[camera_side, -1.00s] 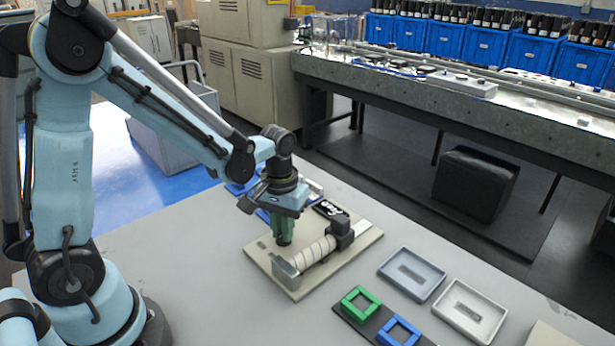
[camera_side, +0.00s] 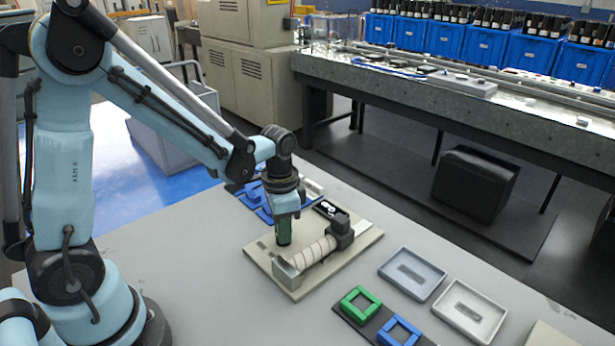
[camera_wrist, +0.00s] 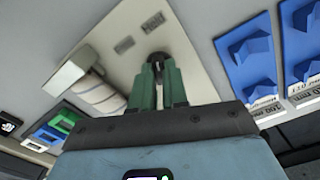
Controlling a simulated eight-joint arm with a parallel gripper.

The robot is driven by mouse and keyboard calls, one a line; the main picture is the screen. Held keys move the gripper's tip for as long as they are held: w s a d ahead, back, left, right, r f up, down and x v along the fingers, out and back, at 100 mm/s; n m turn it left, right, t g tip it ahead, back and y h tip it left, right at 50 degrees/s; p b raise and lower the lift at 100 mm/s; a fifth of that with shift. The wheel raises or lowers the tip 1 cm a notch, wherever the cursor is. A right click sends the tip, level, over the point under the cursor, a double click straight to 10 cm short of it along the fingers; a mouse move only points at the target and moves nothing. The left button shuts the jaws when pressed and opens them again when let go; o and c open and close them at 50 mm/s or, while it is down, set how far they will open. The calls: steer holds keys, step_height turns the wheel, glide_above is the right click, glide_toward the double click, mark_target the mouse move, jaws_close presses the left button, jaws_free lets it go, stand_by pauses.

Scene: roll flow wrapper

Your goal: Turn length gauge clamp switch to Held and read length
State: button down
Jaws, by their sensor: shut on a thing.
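The length gauge (camera_side: 262,252) is a beige plate on the grey table, with a pale ribbed roll (camera_side: 312,252) lying along it between an end stop and a dark slide (camera_side: 341,232). My gripper (camera_side: 284,243) points straight down at the plate, its green fingers shut on the clamp switch. In the wrist view the dark switch knob (camera_wrist: 158,58) shows between the fingertips, partly hidden by them. The gauge's dark display (camera_side: 328,209) shows pale marks, but I cannot read a length.
Blue holders (camera_wrist: 250,62) stand close beside the plate, behind my gripper in the side view. A green frame (camera_side: 361,304) and a blue frame (camera_side: 399,330) lie in front, with a grey-blue tray (camera_side: 412,274) and a whitish tray (camera_side: 469,310) to the right. Bare table lies left of the plate.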

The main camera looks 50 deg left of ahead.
steer(key=shift+m, duration=0.6)
steer(key=c, duration=1.1)
jaws_free()
steer(key=shift+c, duration=0.2)
step_height(320, 180, up, 12)
